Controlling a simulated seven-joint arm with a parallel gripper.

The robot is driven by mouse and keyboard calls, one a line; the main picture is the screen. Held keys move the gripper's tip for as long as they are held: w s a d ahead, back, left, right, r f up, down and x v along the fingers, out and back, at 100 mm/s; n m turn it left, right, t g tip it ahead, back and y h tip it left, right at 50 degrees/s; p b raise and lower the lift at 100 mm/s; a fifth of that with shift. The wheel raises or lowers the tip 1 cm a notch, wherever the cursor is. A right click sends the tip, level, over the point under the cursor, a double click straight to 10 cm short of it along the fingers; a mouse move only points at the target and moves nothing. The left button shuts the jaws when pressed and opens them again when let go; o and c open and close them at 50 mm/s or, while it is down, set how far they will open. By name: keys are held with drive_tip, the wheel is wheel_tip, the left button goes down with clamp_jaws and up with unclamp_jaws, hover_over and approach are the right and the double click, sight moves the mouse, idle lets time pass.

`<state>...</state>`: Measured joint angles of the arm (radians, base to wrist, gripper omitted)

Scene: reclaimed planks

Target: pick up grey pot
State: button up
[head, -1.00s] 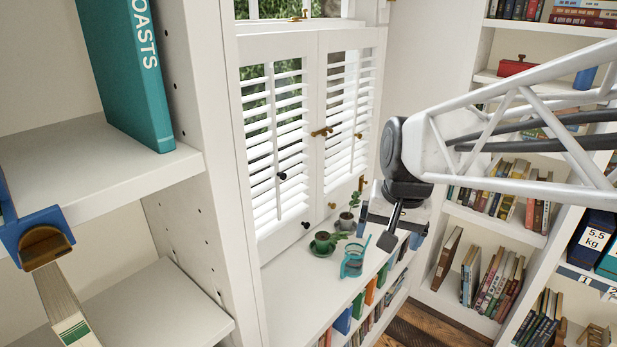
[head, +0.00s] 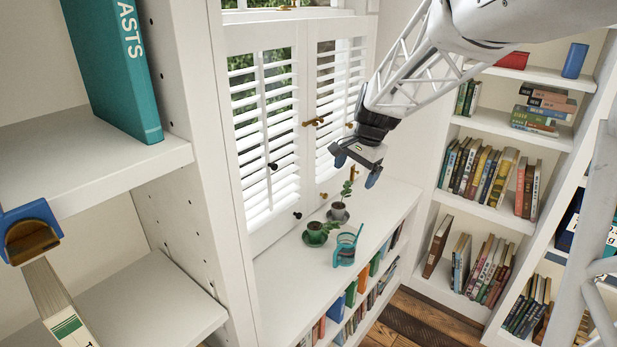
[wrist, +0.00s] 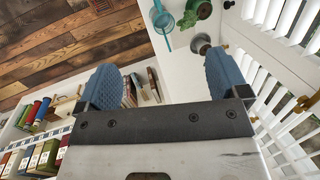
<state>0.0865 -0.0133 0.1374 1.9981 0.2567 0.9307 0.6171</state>
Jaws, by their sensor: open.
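The grey pot (head: 339,214) holds a small green plant and stands on the white shelf top (head: 286,268) under the shuttered window. My gripper (head: 356,169) is open and empty, above the pot and apart from it. In the wrist view, my gripper's (wrist: 165,78) two blue fingers are spread. The grey pot (wrist: 201,41) shows there just beyond the right finger, which partly hides it.
The shutters (head: 266,125) rise close behind. The shelf top to the right is clear.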

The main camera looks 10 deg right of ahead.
drive_tip(key=w+d+f+m+y, duration=0.1)
drive_tip(key=w+d+f+m, duration=0.1)
drive_tip(key=w+f, duration=0.5)
drive_tip(key=w+d+f+m, duration=0.1)
drive_tip(key=w+f+m, duration=0.2)
drive_tip(key=w, duration=0.7)
drive_tip(key=m+y, duration=0.2)
drive_tip(key=m, duration=0.3)
approach(339, 205)
drive_tip(key=a+f, duration=0.1)
drive_tip(key=shift+s+a+f, duration=0.1)
drive_tip(key=shift+s+a, duration=0.1)
drive_tip(key=shift+s, duration=0.2)
drive_tip(key=shift+f, duration=0.1)
drive_tip(key=shift+x, duration=1.2)
drive_tip(key=shift+f, duration=0.15)
drive_tip(key=shift+x, duration=2.45)
